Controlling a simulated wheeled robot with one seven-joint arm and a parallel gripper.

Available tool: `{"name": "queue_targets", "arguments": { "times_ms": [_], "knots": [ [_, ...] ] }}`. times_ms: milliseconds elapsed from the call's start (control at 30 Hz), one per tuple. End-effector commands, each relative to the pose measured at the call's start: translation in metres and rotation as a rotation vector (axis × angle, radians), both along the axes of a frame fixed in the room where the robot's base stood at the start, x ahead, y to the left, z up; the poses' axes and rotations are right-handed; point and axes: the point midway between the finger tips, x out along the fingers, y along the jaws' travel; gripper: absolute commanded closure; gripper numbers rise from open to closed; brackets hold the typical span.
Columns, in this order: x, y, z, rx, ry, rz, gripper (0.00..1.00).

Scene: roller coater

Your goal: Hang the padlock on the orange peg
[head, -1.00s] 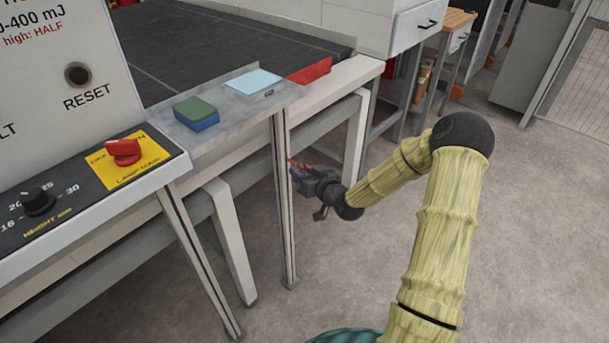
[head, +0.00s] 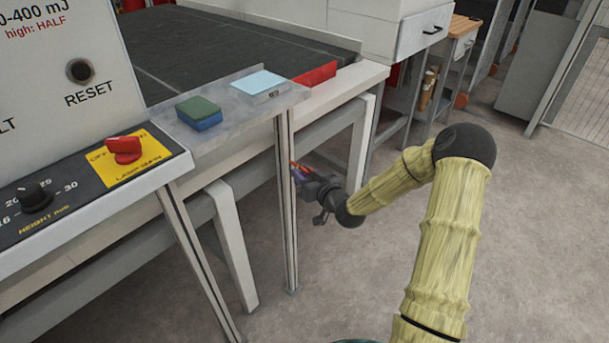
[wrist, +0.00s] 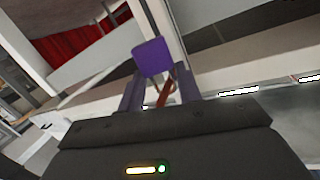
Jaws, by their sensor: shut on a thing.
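My gripper (head: 300,179) is low in front of the table frame, close to the slim metal leg (head: 286,225). In the wrist view its two dark purple fingers (wrist: 159,92) are closed on a purple block-shaped body, which I take to be the padlock (wrist: 152,57). It is very small and partly hidden in the head view. An orange-red bar, probably the orange peg (head: 299,166), shows beside the leg at the gripper's tip. An orange-red strip (wrist: 166,92) also shows between the fingers in the wrist view. I cannot tell whether the padlock touches the peg or hangs around it.
Above the gripper is a grey shelf (head: 235,118) with a green-and-blue sponge (head: 199,112) and a light blue pad (head: 263,84). A red block (head: 316,74) lies behind. A white frame leg (head: 361,140) stands to the right. Floor in front is clear.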

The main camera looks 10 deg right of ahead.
Motion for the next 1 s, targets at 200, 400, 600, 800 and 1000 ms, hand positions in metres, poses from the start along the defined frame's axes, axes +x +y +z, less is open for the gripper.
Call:
{"name": "queue_targets", "arguments": {
  "times_ms": [200,400,600,800,1000],
  "knots": [
    [0.0,0.0,0.0,0.0,0.0,0.0,0.89],
    [0.0,0.0,0.0,0.0,0.0,0.0,0.4],
    [0.0,0.0,0.0,0.0,0.0,0.0,0.4],
    [-0.005,-0.002,0.001,-0.001,0.002,0.0,0.4],
    [-0.03,-0.012,0.005,0.0,0.002,-0.002,0.4]
  ]
}}
